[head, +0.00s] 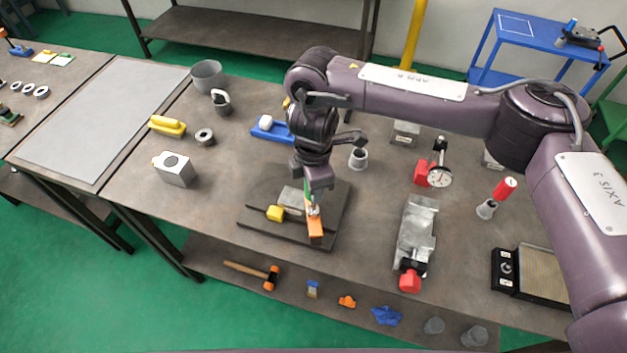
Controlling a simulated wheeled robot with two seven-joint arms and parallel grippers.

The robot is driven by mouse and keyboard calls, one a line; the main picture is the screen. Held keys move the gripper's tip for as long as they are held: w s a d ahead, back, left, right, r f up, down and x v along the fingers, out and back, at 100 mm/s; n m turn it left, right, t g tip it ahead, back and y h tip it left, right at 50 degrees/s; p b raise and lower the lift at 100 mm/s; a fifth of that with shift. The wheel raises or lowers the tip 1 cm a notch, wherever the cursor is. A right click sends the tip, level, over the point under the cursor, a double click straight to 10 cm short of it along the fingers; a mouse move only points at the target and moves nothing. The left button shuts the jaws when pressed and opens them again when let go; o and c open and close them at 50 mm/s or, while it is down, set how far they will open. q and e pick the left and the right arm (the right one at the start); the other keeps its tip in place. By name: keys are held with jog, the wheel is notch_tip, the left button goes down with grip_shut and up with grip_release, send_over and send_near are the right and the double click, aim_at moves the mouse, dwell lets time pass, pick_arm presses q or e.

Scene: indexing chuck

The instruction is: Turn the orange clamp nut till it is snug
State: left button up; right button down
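An orange part (315,226), which looks like the clamp nut or its handle, stands at the front right of a dark fixture plate (262,233) in the middle of the bench. My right arm comes in from the right and reaches down over this plate. My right gripper (312,207) is at the upper end of the orange part, close to or touching it. The fingertips are small and partly hidden, so I cannot tell whether they are shut on it. A grey block (291,198) and a yellow block (275,213) sit beside it on the plate. My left gripper is not in view.
Right of the plate are a grey vise (416,232) with a red knob and a dial gauge (439,177). A blue-and-white tool (271,128) lies behind the plate. A metal block (174,170) stands to the left. The bench between block and plate is clear.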

jog(key=shift+m, duration=0.3)
jog(key=shift+r+m+p, duration=0.1)
jog(key=shift+m+p, duration=0.5)
jog(key=shift+m, duration=1.1)
jog(key=shift+n, duration=0.3)
jog(key=shift+r, duration=0.65)
